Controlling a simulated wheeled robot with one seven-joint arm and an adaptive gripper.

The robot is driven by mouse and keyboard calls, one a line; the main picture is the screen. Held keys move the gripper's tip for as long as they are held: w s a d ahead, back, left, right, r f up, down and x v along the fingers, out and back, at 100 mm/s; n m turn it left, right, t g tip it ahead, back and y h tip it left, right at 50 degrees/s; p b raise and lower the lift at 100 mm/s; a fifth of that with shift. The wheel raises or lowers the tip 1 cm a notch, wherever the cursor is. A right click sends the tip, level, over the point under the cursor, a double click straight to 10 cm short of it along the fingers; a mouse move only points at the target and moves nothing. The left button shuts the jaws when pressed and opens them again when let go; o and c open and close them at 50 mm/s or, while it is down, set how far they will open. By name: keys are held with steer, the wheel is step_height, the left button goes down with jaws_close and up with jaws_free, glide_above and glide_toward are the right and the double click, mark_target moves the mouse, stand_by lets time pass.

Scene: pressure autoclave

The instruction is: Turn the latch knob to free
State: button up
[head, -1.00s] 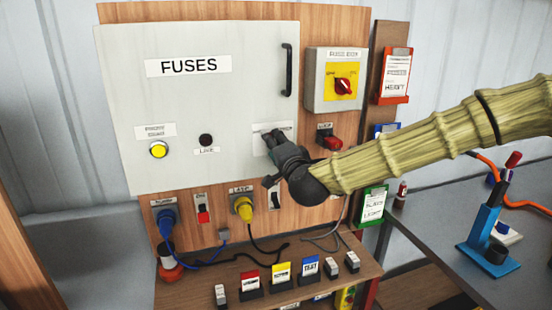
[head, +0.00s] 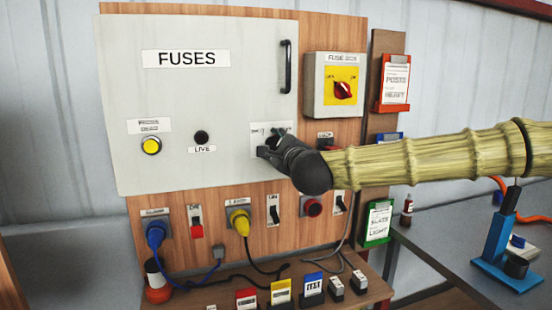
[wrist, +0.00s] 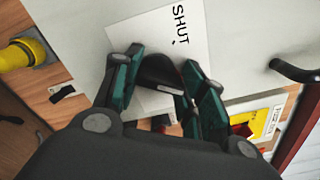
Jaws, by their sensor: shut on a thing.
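The latch knob (wrist: 160,76) is a dark, rounded grip on a white plate lettered "SHUT" (wrist: 181,24) in the wrist view. My gripper (wrist: 157,66) is shut on the knob, with one green-sided finger on each side of it. In the head view my gripper (head: 268,146) is at the lower right part of the fuse cabinet door (head: 200,100), over the white plate (head: 257,130). There the gripper hides most of the knob, so I cannot read its angle. The door looks flat against the board.
A black door handle (head: 289,66) and a fuse box with a red rotary switch (head: 343,90) are above and right of my gripper. A yellow plug (head: 239,219) and a blue plug (head: 155,233) stick out below. A shelf below holds several labelled blocks.

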steer(key=shift+d+m+b, duration=0.15)
steer(key=shift+m+b, duration=0.9)
steer(key=shift+m, duration=0.15)
steer(key=o, duration=1)
steer(key=shift+o, duration=0.2)
steer(key=shift+s, duration=0.15)
steer(key=v, duration=1.1)
steer(key=shift+s, duration=0.25)
steer(key=shift+d, duration=0.15)
